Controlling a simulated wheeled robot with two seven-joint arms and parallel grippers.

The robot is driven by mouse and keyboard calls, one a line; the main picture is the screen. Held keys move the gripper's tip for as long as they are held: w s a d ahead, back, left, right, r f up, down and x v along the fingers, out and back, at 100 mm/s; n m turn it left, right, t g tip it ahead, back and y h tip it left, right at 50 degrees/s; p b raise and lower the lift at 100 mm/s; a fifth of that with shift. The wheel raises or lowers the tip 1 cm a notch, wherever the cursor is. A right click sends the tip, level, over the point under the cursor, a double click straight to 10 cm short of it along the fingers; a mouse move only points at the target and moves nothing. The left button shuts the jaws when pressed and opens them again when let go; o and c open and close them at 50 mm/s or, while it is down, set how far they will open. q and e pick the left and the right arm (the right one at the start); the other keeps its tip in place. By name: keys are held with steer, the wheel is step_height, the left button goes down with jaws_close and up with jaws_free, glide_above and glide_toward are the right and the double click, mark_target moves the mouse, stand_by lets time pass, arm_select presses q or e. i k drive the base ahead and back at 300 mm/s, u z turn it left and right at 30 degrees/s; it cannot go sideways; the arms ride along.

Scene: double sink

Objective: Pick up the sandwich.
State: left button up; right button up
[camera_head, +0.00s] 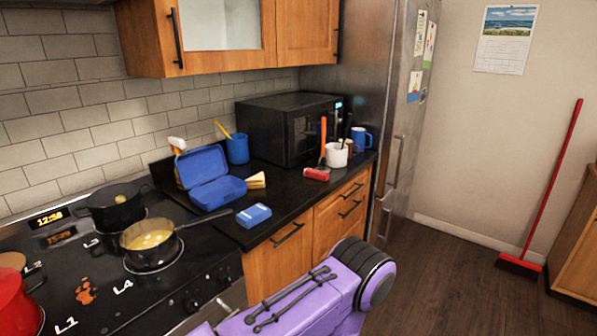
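The sandwich (256,181) looks like a small pale tan wedge. It lies on the dark counter, just right of an open blue lunch box (218,191) and in front of the black microwave. A blue sponge-like block (253,215) lies nearer the counter's front edge. A purple arm link of mine with a dark round joint shows at the bottom of the view, in front of the cabinets. Neither gripper shows in the view.
The microwave (288,128) stands behind the sandwich. The floor at right is mostly clear.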

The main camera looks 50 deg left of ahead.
mark_target(257, 181)
steer(key=i, duration=0.95)
steer(key=u, duration=0.2)
